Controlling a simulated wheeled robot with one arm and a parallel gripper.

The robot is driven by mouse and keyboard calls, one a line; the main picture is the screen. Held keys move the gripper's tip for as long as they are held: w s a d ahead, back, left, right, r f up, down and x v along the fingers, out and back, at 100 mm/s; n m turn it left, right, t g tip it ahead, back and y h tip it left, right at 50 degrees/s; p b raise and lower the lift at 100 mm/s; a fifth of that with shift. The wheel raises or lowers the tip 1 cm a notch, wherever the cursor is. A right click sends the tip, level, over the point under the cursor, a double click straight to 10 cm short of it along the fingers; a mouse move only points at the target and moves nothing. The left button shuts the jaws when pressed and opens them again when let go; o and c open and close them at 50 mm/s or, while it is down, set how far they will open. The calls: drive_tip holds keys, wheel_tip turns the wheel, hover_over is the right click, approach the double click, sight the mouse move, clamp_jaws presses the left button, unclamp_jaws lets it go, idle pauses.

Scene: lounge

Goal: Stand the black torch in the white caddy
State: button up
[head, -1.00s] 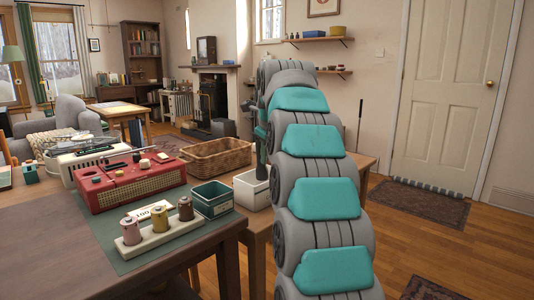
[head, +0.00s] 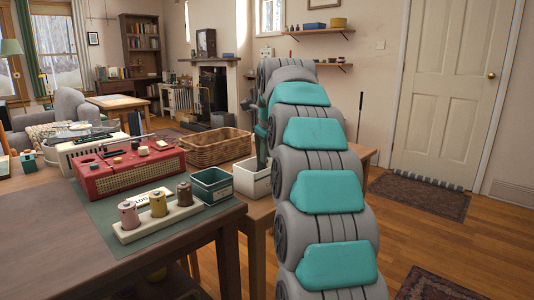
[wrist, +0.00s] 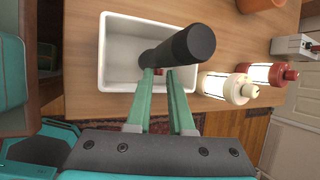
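The white caddy (head: 250,182) stands on a wooden side table, partly hidden behind my arm in the head view. In the wrist view the caddy (wrist: 104,62) is an open rectangular box. The black torch (wrist: 185,46) is over the caddy's opening, its thick end toward the camera and its other end toward the inside. I cannot tell whether it touches the floor of the caddy. My gripper (wrist: 160,73) has its two green fingers closed in on the torch's body. In the head view my gripper (head: 262,148) is just above the caddy, mostly hidden.
A cream bottle (wrist: 226,88) and a red one (wrist: 270,73) stand right of the caddy. A wicker basket (head: 212,148), a green box (head: 212,186) and a red radio (head: 125,170) are to its left. An orange-brown pot (wrist: 260,4) sits at the far edge.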

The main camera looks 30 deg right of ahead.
drive_tip(key=o, duration=0.4)
drive_tip(key=shift+o, duration=0.2)
drive_tip(key=shift+s+r, duration=0.1)
drive_tip(key=v, duration=0.7)
drive_tip(key=shift+r, duration=0.25)
drive_tip(key=shift+s+a, duration=0.1)
idle(0.4)
